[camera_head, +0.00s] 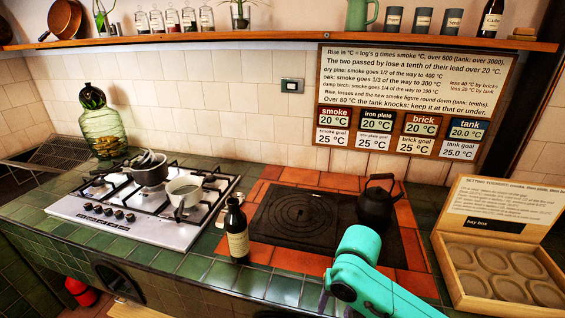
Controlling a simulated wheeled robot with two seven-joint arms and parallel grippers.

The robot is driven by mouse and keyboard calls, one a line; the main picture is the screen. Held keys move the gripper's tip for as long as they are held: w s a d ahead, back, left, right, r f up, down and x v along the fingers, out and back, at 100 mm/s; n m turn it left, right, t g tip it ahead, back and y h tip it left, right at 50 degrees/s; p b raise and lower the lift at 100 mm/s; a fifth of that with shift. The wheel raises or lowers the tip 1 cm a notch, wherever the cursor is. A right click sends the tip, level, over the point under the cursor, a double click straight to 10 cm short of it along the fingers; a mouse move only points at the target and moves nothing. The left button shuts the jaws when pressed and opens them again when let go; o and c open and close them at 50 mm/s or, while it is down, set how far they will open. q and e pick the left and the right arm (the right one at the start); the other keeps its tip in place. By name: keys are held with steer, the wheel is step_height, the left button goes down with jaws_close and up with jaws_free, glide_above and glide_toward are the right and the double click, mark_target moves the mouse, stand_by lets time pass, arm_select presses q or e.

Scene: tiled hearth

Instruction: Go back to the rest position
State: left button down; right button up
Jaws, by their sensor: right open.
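My right arm, teal, comes in at the bottom right over the front edge of the hearth. My right gripper (326,300) shows only in small part at the bottom, below the teal wrist; it is open, and I see nothing held in it. It is in front of the orange tiles, apart from the dark bottle and the kettle. My left gripper is not in view.
A dark bottle (236,232) stands near the front edge. A black kettle (377,203) stands right of the hot plate (296,214). Two pots (150,172) are on the gas hob (98,218). A wooden box (470,297) with round hollows is at the right.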

steer(key=s+d+f+n+t, duration=0.3)
steer(key=s+d+f, duration=0.3)
steer(key=s+d, duration=0.5)
step_height(320, 180, down, 22)
steer(key=g+b, duration=0.1)
arm_select(q)
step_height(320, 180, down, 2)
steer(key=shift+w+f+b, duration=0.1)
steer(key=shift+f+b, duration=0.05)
steer(key=shift+b, duration=0.45)
arm_select(e)
steer(key=s+d+f+n+g, duration=0.1)
steer(key=s+d+f, duration=0.2)
steer(key=s+f, duration=1.4)
steer(key=shift+s+f+h, duration=0.3)
steer(key=shift+s+f, duration=0.05)
steer(key=shift+s, duration=0.5)
